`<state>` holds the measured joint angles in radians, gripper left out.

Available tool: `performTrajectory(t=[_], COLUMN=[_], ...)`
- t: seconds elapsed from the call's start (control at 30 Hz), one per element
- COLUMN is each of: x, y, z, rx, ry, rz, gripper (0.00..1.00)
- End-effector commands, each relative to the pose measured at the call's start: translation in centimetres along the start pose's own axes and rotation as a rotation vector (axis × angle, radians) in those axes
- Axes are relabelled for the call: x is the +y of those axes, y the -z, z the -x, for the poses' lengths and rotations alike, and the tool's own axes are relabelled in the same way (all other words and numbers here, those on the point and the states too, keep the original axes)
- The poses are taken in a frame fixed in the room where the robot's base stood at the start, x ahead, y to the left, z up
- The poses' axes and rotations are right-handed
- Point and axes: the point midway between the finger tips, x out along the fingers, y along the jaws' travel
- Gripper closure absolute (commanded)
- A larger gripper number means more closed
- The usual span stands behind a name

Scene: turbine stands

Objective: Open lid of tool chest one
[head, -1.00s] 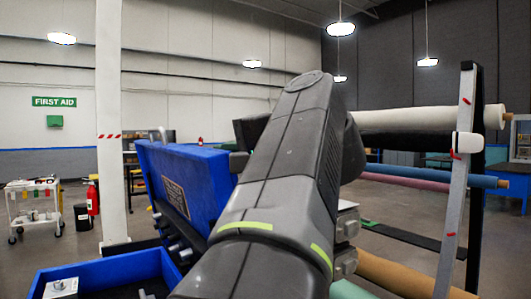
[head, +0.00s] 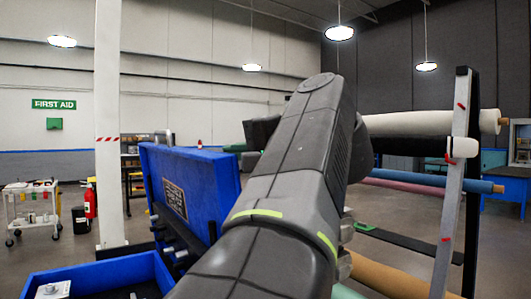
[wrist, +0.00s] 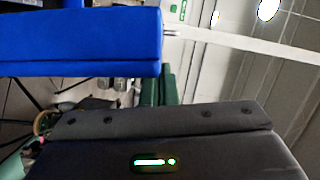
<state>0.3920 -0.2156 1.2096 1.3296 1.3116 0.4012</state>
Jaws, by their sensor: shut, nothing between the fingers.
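A blue surface, probably the lid, fills the upper left of the wrist view (wrist: 80,42). The chest's blue open tray (head: 110,272) shows at the lower left. My gripper (wrist: 160,138) shows as a dark housing with a lit green strip at the bottom of the wrist view. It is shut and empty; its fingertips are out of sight. Contact with the lid cannot be told.
A rack of fabric rolls (head: 455,200) stands close on the right. A white pillar (head: 109,130) rises behind the chest on the left. A white cart (head: 31,210) and a red extinguisher (head: 90,200) stand farther left. Open floor lies beyond.

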Motion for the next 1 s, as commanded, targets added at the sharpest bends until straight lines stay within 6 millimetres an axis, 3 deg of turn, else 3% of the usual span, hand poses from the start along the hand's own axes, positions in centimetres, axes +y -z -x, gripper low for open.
performTrajectory(t=[0.6, 1.0], x=[0.1, 0.1], y=[0.1, 0.0], z=[5.8, 7.7], rx=[0.004, 0.000], ry=[-0.001, -0.001], rz=[0.000, 0.000], gripper=[1.00, 1.00])
